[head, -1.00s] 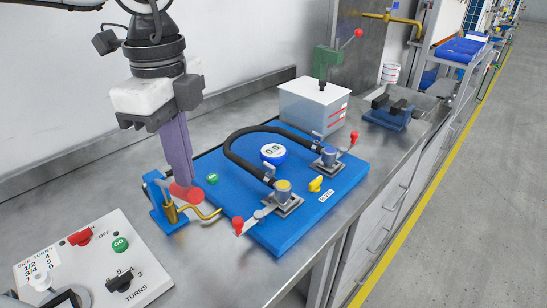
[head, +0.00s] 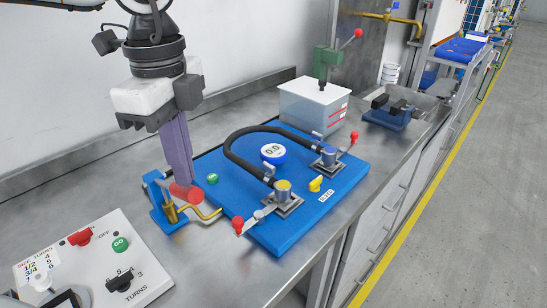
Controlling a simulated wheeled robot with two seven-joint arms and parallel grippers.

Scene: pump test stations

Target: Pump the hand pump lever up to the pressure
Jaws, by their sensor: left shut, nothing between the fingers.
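My left gripper (head: 183,190) points down with its long purple-grey fingers shut and nothing between them. Its fingertips are at the red grip (head: 187,197) of the hand pump lever and overlap it in view; I cannot tell whether they press on it. The hand pump has a blue bracket (head: 158,208) and a brass body (head: 171,213). A brass pipe (head: 209,214) runs from it to the blue test board (head: 283,242). The round blue gauge (head: 273,152) on the board reads 0.0. My right gripper is not in view.
The board carries a black hose (head: 232,145), two clamped fittings with red-tipped levers, a yellow knob (head: 315,184) and a green button (head: 212,178). A control panel (head: 95,262) lies front left. A grey box (head: 313,108) stands behind the board. The wall is at left.

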